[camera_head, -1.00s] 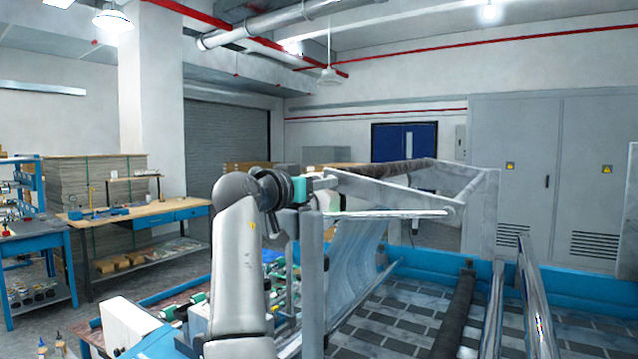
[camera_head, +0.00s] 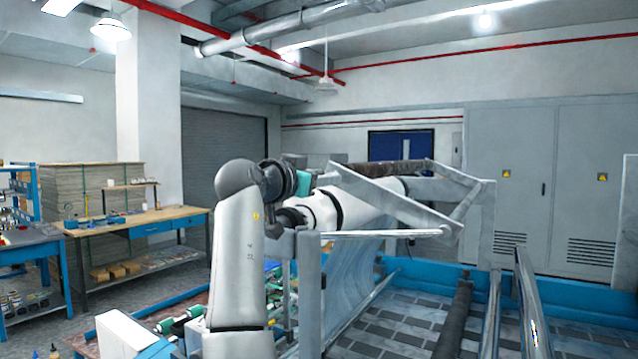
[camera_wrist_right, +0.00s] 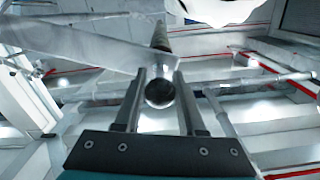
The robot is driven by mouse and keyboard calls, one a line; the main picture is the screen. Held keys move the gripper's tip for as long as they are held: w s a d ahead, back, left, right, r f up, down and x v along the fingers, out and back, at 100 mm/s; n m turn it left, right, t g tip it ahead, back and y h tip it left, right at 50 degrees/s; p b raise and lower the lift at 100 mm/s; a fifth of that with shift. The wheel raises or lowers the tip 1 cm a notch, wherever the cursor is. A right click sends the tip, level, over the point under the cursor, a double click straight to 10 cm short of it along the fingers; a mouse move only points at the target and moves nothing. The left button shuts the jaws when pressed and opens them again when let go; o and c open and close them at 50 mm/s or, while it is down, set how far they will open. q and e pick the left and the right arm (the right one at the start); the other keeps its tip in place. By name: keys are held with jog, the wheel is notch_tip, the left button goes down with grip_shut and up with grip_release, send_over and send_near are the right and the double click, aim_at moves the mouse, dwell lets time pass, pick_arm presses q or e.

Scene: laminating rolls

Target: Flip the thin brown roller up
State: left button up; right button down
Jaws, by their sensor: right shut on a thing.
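The thin brown roller (camera_head: 388,168) lies across the top of the machine, between pale metal side arms (camera_head: 395,197), in the head view. In the right wrist view the brown roller (camera_wrist_right: 160,38) points away from the camera, and its round silver end sits between the fingers. My right gripper (camera_wrist_right: 160,78) is shut on that end. In the head view its fingers are largely hidden behind my wrist and the machine's near arm. My left gripper is not in view.
A thick white roll (camera_head: 352,208) lies below the brown roller, with clear film hanging from it. A metal post (camera_head: 308,290) stands close by my right arm. A dark roller (camera_head: 455,320) and shiny bars cross the bed at right. Workbenches stand at left.

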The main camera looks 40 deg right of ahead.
jog(key=c, duration=0.8)
grip_release()
jog(key=shift+s+r, duration=0.15)
jog(key=shift+r, duration=0.25)
jog(key=o, duration=0.3)
jog(key=shift+f, duration=0.2)
jog(key=b+v, duration=0.2)
jog(key=v, duration=1.3)
jog(key=shift+a, duration=0.1)
